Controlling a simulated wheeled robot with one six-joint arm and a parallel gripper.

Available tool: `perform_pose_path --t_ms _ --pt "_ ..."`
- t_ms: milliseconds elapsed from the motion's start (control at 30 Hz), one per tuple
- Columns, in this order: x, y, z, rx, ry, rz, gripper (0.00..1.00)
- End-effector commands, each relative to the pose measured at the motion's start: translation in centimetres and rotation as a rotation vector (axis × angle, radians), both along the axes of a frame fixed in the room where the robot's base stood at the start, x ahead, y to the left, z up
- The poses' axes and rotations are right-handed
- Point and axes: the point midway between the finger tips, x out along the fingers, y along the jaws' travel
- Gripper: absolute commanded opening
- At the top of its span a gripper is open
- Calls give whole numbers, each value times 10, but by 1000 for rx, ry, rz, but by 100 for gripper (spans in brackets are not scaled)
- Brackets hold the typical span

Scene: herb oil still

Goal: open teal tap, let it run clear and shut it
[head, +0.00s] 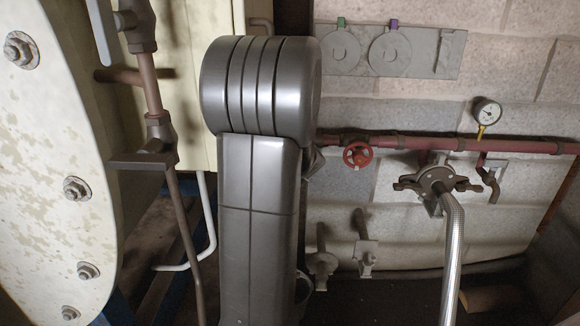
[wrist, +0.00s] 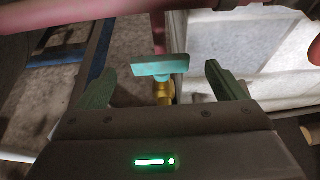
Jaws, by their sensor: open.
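The teal tap handle (wrist: 160,66) is a flat bar on a brass valve body (wrist: 164,92) in the wrist view, slightly tilted. My gripper (wrist: 158,88) is open, with one dark green finger on each side of the tap. The handle lies between the fingertips and a little beyond them, with a gap on both sides; I cannot tell the exact depth. In the head view my own arm stands in the middle and hides the teal tap and my gripper. No flow from the tap can be made out.
In the head view, a red pipe (head: 400,141) runs along the block wall with a red handwheel (head: 357,155) and a gauge (head: 487,112). A braided hose (head: 453,250) hangs at right. A large bolted cream vessel (head: 50,130) fills the left. A reddish pipe crosses the wrist view's top.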

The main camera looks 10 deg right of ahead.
Motion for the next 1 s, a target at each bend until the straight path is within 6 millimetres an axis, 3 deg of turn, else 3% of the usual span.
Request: perform_pose_path --t_ms 300,733,967,1000 --pt "41 -11 -18 0 1 1 90" --pt "48 -14 -21 -1 0 2 90" --pt "48 -14 -21 -1 0 2 47" --pt "48 -13 -20 -1 0 2 46"
